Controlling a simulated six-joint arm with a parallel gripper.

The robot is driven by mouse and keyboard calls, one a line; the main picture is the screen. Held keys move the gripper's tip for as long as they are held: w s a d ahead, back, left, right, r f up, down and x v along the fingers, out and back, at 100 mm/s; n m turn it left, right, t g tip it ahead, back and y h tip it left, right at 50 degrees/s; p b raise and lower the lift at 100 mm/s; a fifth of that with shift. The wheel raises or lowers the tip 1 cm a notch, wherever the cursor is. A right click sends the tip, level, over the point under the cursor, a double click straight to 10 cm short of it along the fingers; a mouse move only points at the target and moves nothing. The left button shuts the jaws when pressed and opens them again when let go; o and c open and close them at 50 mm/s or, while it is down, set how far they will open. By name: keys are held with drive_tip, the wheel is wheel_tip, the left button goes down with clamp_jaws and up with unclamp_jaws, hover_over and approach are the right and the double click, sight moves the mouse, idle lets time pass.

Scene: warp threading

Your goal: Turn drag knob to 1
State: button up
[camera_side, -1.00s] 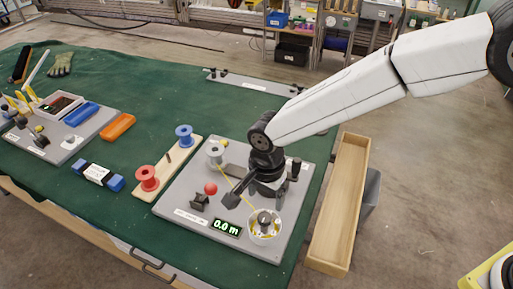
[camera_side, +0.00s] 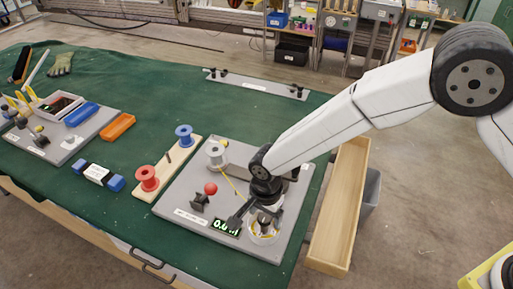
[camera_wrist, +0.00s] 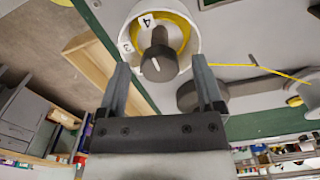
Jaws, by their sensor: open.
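The drag knob (camera_wrist: 160,52) is a dark grip with a white mark, inside a white ring lined with yellow (camera_wrist: 192,22). The digits 4 and 3 show on the ring in the wrist view; no 1 can be read. In the side view the white ring (camera_side: 262,238) stands at the plate's front corner, the knob largely hidden by my gripper. My gripper (camera_wrist: 161,66) is open and empty, its two fingers apart on either side of the knob's near part. I cannot tell whether either finger touches it.
A yellow strand (camera_side: 230,184) runs across the grey plate (camera_side: 180,200) from a pale spool (camera_side: 216,155). A red ball (camera_side: 210,188) and a green-lit display (camera_side: 222,226), partly covered, stand left of the ring. A wooden tray (camera_side: 335,225) lies to the right.

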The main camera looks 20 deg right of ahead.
clamp_jaws()
